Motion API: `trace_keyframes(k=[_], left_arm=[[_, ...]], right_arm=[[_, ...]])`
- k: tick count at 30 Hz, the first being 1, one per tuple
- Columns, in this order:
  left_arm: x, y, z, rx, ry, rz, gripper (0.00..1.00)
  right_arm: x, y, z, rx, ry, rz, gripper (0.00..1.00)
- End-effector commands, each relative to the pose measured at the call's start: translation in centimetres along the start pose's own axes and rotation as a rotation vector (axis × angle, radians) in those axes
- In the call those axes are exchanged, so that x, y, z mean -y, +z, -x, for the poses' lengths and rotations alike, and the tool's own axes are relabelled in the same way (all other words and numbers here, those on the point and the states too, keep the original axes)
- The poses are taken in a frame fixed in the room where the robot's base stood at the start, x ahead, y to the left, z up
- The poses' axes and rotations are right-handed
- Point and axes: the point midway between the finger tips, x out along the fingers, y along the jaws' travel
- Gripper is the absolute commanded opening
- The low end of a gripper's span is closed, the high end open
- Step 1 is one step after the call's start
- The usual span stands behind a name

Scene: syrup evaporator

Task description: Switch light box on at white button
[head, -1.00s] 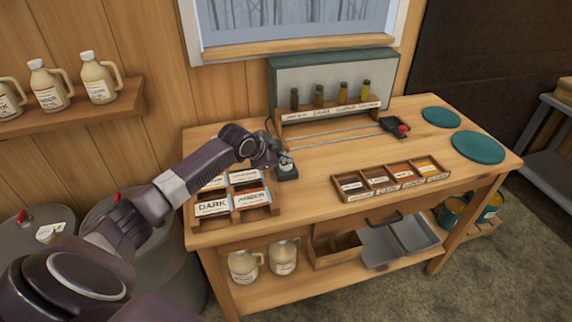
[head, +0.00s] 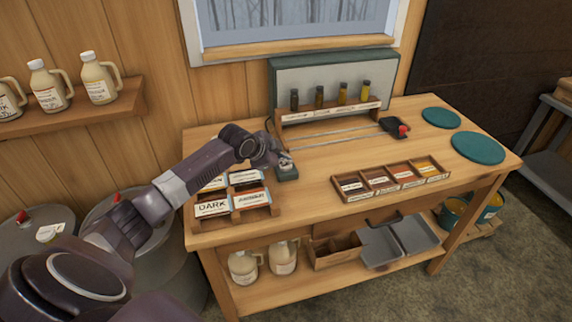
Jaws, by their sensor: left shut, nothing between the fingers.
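The light box (head: 330,88) is a grey panel in a dark green frame at the back of the workbench, behind several sample vials. Its panel looks dull grey. A small dark green switch box (head: 288,174) sits on the bench top, left of centre. My left gripper (head: 285,162) is shut and empty, with its fingertips at the top of the switch box. Whether they touch it I cannot tell. The white button is not clearly seen; the fingertips cover the top of the box. My right gripper is not in view.
A rack of label cards (head: 232,205) stands just left of the switch box. A divided tray (head: 390,180) lies at the front right. The vial rack (head: 330,112) and a rail with a red-knobbed slider (head: 395,127) are behind. Two teal discs (head: 479,148) lie at right.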

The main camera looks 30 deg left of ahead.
Motion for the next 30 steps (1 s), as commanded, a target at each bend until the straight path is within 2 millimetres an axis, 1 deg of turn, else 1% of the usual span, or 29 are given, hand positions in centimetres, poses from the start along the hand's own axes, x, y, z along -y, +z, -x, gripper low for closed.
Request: trace_keyframes(k=[8, 24, 30], left_arm=[[-0.48, 0.43, -0.59, 0.0, 0.001, 0.0, 0.0], [-0.65, 0.63, -0.79, 0.002, 0.002, 0.0, 0.0], [-0.52, 0.51, -0.61, 0.002, 0.002, 0.0, 0.0]], right_arm=[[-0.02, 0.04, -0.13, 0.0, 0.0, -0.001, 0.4], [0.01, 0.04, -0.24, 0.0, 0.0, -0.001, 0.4], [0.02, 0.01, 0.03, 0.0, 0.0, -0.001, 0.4]])
